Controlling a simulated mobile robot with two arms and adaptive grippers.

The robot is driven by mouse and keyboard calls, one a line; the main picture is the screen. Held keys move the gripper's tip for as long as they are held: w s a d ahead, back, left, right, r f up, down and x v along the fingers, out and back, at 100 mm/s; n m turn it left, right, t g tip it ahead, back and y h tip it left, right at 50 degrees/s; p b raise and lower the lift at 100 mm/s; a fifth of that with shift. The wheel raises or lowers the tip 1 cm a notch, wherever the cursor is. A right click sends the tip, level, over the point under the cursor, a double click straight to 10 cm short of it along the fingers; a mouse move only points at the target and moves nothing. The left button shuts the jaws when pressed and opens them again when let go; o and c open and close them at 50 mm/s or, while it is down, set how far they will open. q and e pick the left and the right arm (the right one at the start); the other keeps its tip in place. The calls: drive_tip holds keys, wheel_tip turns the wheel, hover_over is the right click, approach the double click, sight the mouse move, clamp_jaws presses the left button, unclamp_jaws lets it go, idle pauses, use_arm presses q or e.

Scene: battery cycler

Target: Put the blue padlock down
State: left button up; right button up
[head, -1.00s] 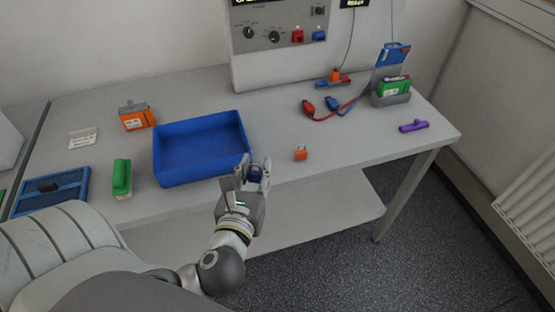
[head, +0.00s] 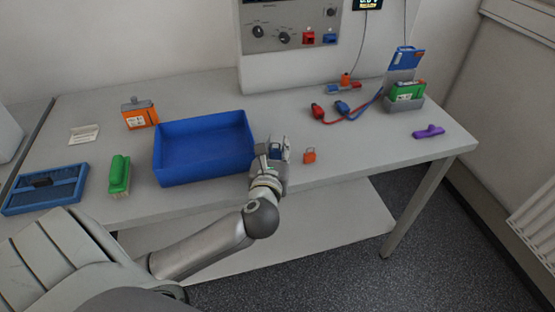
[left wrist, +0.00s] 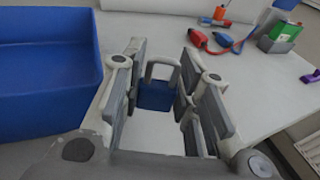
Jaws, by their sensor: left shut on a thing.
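The blue padlock (head: 275,155) is between the fingers of my left gripper (head: 276,152), over or at the front part of the table, just right of the blue tray. In the left wrist view the padlock (left wrist: 155,95) is upright with its grey shackle up, between the two finger pads of the gripper (left wrist: 165,90). The gripper is shut on it. I cannot tell whether its underside touches the table. My right gripper is not in view.
The blue tray (head: 162,172) stands close left of the gripper. Red and blue leads (head: 345,120) lie behind.

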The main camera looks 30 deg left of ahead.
sight(278, 159)
use_arm(q)
drive_tip(key=shift+w+a+f, duration=0.1)
drive_tip(key=shift+w+f, duration=0.4)
drive_tip(key=shift+f, duration=0.05)
drive_tip(key=f, duration=0.3)
drive_tip(key=shift+w+f, duration=0.2)
drive_tip(key=shift+f, duration=0.1)
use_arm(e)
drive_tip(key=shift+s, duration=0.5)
use_arm(q)
drive_tip(key=shift+f, duration=0.15)
drive_tip(key=o, duration=1.1)
drive_tip(key=shift+c, duration=0.2)
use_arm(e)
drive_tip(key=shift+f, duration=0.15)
